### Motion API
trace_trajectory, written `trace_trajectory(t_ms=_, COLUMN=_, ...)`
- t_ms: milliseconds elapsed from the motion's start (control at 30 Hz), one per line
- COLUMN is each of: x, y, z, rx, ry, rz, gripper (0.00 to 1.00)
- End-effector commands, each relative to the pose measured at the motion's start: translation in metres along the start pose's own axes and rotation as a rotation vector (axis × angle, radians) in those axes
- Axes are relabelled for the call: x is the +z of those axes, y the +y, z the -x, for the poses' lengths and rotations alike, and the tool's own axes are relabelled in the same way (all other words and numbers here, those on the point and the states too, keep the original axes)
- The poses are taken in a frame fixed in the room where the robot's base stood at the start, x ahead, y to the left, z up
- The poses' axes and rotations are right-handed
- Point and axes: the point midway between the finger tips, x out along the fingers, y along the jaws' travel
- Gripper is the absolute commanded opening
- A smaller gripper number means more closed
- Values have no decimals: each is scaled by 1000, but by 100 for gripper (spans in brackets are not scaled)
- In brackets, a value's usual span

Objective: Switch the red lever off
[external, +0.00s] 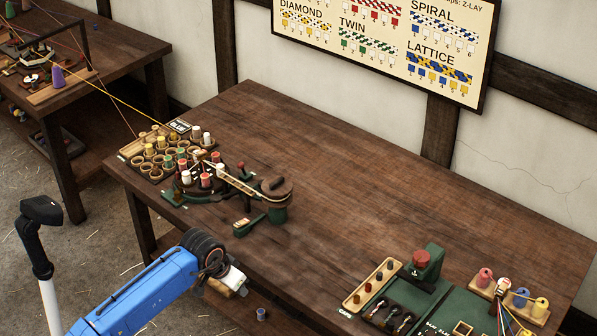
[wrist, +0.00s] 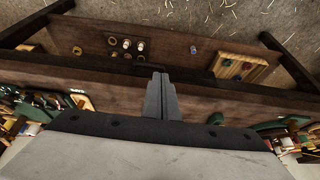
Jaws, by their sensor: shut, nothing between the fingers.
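A small red knob (external: 241,166) stands up on the green and wooden rope machine (external: 277,212) at the table's left part in the external view. It may be the red lever, but it is too small to tell its setting. No red lever can be made out in the wrist view.
A green block with a red top (external: 422,264), a peg rack (external: 369,284) and coloured spools (external: 521,298) are at the right. The table's middle and back are clear. A lower shelf (wrist: 185,50) shows below the table edge.

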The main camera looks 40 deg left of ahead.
Motion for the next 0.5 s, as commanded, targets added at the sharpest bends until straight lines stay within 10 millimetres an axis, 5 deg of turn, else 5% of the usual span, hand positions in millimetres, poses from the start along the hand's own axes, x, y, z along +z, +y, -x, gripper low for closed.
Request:
trace_trajectory(t_ms=100, x=-22, y=0, z=47, rx=0, ry=3, rz=0, gripper=0)
trace_trajectory(t_ms=300, x=-47, y=0, z=105, rx=0, ry=2, rz=0, gripper=0)
trace_trajectory(t_ms=400, x=-58, y=0, z=130, rx=0, ry=2, rz=0, gripper=0)
trace_trajectory(t_ms=500, x=-75, y=-4, z=128, rx=-1, ry=-10, rz=48, gripper=0)
